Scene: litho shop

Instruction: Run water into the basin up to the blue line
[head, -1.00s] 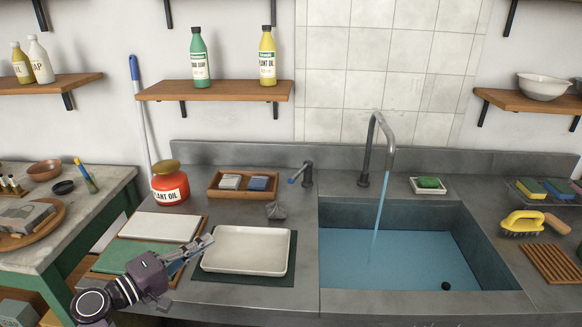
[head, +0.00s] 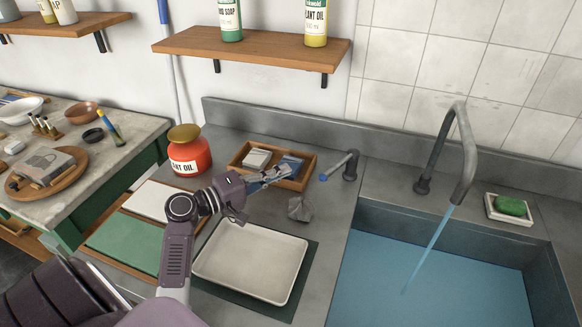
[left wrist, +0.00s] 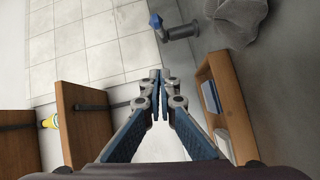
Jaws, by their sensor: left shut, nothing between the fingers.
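The basin (head: 540,262) is a grey sink at the right of the head view, partly cut off by the frame. Blue water (head: 440,285) covers its bottom, and a stretch of bare wall shows above it. A stream (head: 428,250) runs from the curved spout (head: 462,150) into the water. I cannot make out a blue line. The small tap lever with a blue tip (head: 324,177) stands left of the spout; it also shows in the left wrist view (left wrist: 156,21). My left gripper (head: 288,172) is shut and empty, left of the lever and apart from it. My right gripper is out of view.
A wooden tray (head: 233,163) with small blocks lies beneath and behind my left gripper. A crumpled grey cloth (head: 300,209) and a white tray (head: 282,282) lie in front. A red plant oil jar (head: 188,158) stands left. Green soap (head: 510,206) sits behind the basin.

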